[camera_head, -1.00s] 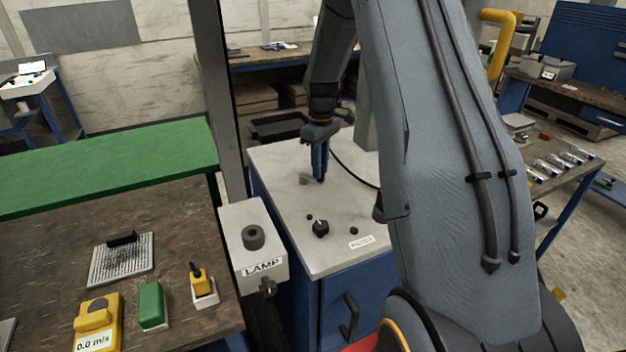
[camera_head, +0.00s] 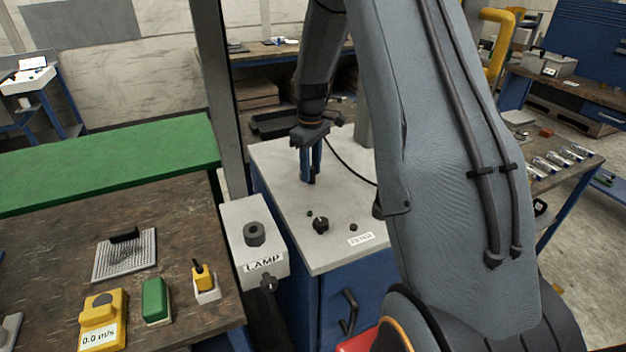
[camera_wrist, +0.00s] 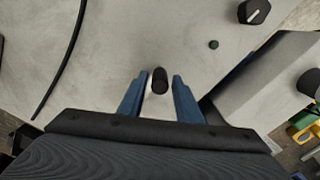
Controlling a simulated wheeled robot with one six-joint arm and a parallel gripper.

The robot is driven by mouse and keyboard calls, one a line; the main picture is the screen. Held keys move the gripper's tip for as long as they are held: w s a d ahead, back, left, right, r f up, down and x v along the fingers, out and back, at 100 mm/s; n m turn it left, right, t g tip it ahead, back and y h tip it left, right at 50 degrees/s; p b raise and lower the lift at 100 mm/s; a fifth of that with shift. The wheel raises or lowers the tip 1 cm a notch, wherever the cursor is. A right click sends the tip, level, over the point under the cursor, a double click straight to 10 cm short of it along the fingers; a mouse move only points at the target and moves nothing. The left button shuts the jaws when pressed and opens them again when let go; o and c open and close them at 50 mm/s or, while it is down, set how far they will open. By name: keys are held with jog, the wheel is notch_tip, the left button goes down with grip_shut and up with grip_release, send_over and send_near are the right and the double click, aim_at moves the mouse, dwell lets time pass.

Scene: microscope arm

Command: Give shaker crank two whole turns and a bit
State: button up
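The shaker crank's upright black handle (camera_wrist: 160,80) shows in the wrist view between the tips of my two blue fingers. A pale strip, perhaps the crank arm, runs below it and is partly hidden. My gripper (camera_wrist: 158,90) is open, with a gap on each side of the handle. In the head view my gripper (camera_head: 311,178) points down at the grey top of the blue cabinet (camera_head: 275,160), with a dark bit of the handle at its fingertips. Most of the crank is hidden there by the fingers.
A black pointer knob (camera_head: 320,225), small buttons and a white label (camera_head: 360,239) sit nearer on the cabinet top. The LAMP box (camera_head: 254,262) stands at its left. A dark cable (camera_wrist: 66,60) curves over the top. A post (camera_head: 222,100) rises behind left.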

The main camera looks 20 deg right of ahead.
jog(key=shift+o, duration=0.4)
jog(key=shift+r, duration=4)
jog(key=r+n+b, duration=0.1)
jog(key=n, duration=0.2)
jog(key=shift+w+r, duration=0.1)
jog(key=shift+r, duration=0.05)
jog(key=n+b, duration=0.2)
jog(key=n, duration=0.1)
jog(key=shift+r, duration=0.25)
jog(key=shift+f+b, duration=2.75)
jog(key=shift+f, duration=2.15)
jog(key=shift+c, duration=0.3)
jog(key=c, duration=0.6)
